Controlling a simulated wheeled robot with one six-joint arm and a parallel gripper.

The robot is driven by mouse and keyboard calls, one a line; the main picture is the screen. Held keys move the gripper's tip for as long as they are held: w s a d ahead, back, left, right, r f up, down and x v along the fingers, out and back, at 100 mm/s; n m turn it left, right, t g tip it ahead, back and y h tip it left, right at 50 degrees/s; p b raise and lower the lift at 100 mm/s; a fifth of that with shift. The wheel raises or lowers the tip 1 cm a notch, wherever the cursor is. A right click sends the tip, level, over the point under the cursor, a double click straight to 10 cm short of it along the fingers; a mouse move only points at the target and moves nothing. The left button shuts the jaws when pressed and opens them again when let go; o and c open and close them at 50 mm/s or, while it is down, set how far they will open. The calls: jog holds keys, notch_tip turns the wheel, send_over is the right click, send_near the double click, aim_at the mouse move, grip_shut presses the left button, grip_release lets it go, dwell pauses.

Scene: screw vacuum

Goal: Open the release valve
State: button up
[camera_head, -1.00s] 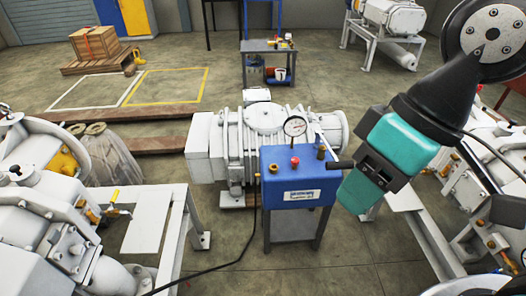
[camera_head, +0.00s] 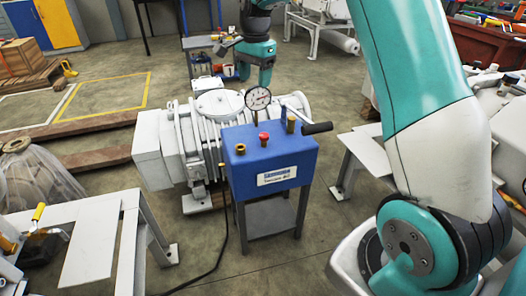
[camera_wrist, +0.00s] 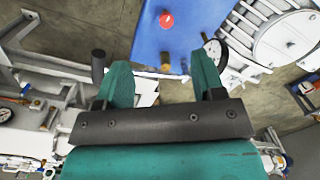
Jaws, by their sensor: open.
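The blue pump unit (camera_head: 270,165) stands on legs in front of the white pump. On its top are a red knob (camera_head: 263,138), a brass knob (camera_head: 240,149), a brass fitting (camera_head: 291,124), a round gauge (camera_head: 258,98) and a black handle (camera_head: 317,128) at the right. I cannot tell which one is the release valve. My gripper (camera_head: 258,80) is over the far side of the unit, apart from it. In the wrist view my gripper (camera_wrist: 162,80) is open with nothing held. The red knob (camera_wrist: 166,19) and brass fitting (camera_wrist: 166,62) show beyond the fingers, and the gauge (camera_wrist: 213,48) is partly covered.
The white pump (camera_head: 215,125) stands behind the blue unit. White frames flank it, one at the left (camera_head: 100,235) and one at the right (camera_head: 370,150). A hose runs over the floor at the left. Open floor lies in front of the unit.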

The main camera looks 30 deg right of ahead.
aim_at(264, 135)
jog(key=w+d+f+m+b, duration=0.1)
jog(key=w+d+f+m, duration=0.2)
jog(key=d+f, duration=0.2)
jog(key=f+b, duration=0.1)
jog(key=f, duration=0.4)
jog(key=f+b, duration=0.1)
jog(key=f, duration=0.5)
jog(key=f+b, duration=0.1)
jog(key=f, duration=0.5)
jog(key=shift+s, duration=0.25)
jog(key=c, duration=0.9)
